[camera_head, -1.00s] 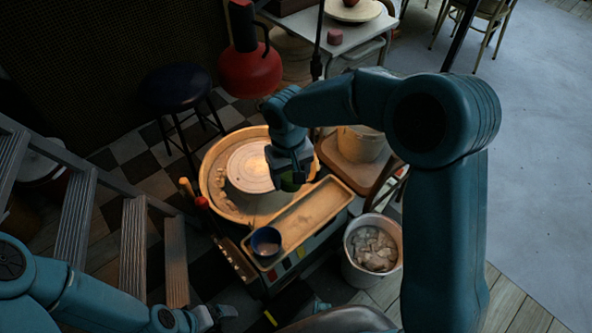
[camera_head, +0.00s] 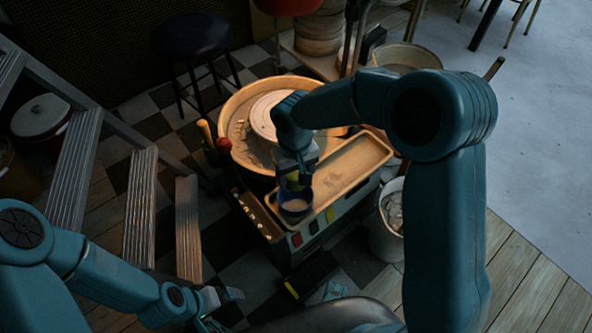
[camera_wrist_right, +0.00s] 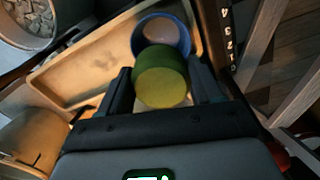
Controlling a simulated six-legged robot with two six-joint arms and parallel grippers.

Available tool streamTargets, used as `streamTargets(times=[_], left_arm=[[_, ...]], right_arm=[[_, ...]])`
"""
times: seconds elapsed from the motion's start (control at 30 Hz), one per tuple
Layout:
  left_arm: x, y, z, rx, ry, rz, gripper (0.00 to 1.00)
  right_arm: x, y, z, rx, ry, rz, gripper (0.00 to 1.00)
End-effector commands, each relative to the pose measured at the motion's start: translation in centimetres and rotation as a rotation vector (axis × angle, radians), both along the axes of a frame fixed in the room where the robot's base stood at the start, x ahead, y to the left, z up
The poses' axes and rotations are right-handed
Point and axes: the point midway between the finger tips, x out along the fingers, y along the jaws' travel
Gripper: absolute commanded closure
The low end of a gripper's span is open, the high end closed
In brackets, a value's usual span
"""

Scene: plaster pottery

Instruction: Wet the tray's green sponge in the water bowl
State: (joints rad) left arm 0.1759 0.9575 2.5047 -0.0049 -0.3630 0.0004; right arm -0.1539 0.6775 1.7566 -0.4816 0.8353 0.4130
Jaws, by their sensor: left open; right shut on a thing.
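My right gripper (camera_head: 298,171) points down and is shut on the green sponge (camera_head: 293,184). In the right wrist view the sponge (camera_wrist_right: 160,77) is round, dark green with a yellow-green face, between the two fingers. The blue water bowl (camera_head: 295,207) stands at the near left end of the long tan tray (camera_head: 352,167). The sponge is at the bowl's far rim in the head view and overlaps part of the bowl (camera_wrist_right: 163,34) in the wrist view. I cannot tell whether it touches the water. My left gripper (camera_head: 222,309) is open and empty, low at the bottom.
The pottery wheel basin (camera_head: 235,106) lies behind the tray, with a red-knobbed lever (camera_head: 223,145) beside it. A bucket of clay pieces (camera_head: 384,236) stands right of the tray. A stepladder (camera_head: 140,205) is at left, and a dark stool (camera_head: 192,38) stands behind.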

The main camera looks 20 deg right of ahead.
Motion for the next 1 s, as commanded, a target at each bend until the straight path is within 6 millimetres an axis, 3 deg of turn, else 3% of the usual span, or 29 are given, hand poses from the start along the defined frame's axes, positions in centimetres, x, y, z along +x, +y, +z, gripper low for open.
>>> streamTargets(times=[0.03, 0.37, 1.0], left_arm=[[0.0, 0.0, -0.8, 0.000, 0.000, 0.000, 0.00], [0.1, 0.0, -1.8, 0.000, -0.002, 0.002, 0.00], [0.9, 0.9, -6.5, 0.007, -0.017, 0.036, 0.00]], right_arm=[[0.0, 0.0, -0.8, 0.000, 0.000, 0.001, 0.60], [0.0, 0.0, -2.1, 0.002, 0.002, 0.001, 0.60], [0.0, 0.3, -8.8, 0.001, 0.002, 0.001, 0.60]])
